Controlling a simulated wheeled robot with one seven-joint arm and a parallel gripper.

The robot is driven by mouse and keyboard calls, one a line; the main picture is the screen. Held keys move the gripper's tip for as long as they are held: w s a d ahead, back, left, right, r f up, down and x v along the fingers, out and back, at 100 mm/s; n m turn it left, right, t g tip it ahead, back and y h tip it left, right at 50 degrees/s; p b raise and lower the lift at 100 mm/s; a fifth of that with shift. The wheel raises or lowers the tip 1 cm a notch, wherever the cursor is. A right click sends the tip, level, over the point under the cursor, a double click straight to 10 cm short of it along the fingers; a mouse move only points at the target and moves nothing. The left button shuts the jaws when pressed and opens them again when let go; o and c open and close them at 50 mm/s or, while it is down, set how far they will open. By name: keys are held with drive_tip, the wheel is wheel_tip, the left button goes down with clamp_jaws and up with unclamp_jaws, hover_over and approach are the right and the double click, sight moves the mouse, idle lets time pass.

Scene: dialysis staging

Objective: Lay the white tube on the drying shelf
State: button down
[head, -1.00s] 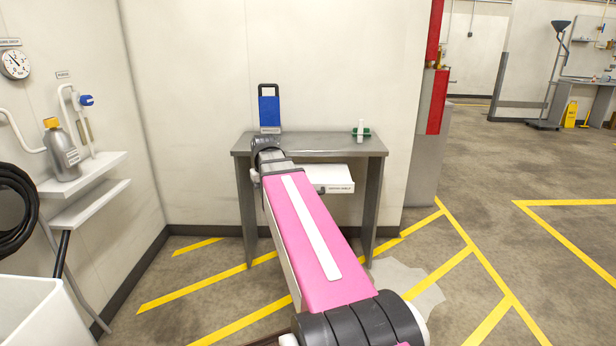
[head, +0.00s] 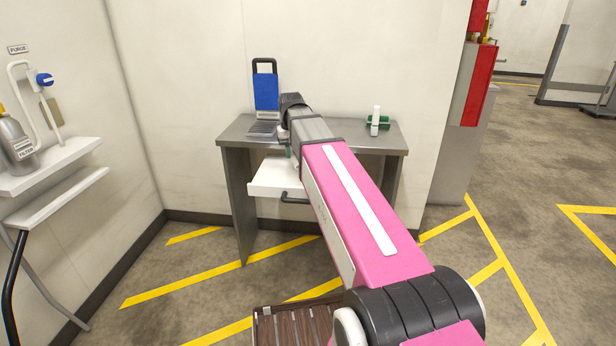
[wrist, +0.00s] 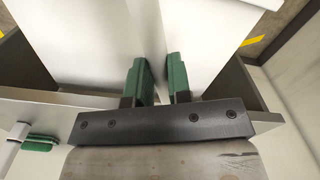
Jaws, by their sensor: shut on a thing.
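The white tube (head: 376,115) stands upright at the green rack (head: 384,122) on the right of the grey table. Tube (wrist: 10,145) and rack (wrist: 40,142) also show at the lower left of the wrist view.
The grey table (head: 235,134) also carries a blue panel with a dark frame (head: 266,92) at its back left. A wall shelf (head: 60,165) with a bottle is at the left. Yellow-striped floor in front of the table is mostly clear.

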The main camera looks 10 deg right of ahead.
drive_tip(key=w+a, duration=0.2)
drive_tip(key=a, duration=0.4)
drive_tip(key=d+f, duration=0.2)
drive_tip(key=d, duration=0.1)
drive_tip(key=w+d+f, duration=0.1)
drive_tip(key=d+f, duration=0.1)
drive_tip(key=d, duration=0.2)
drive_tip(key=d+f, duration=0.2)
drive_tip(key=d, duration=0.2)
drive_tip(key=shift+w+d+f, duration=0.1)
drive_tip(key=shift+w+d, duration=0.1)
drive_tip(key=shift+w, duration=0.1)
drive_tip(key=shift+f, duration=2.05)
drive_tip(key=c, duration=1.5)
unclamp_jaws()
drive_tip(key=shift+f, duration=0.1)
drive_tip(key=o, duration=0.4)
drive_tip(key=shift+o, duration=0.2)
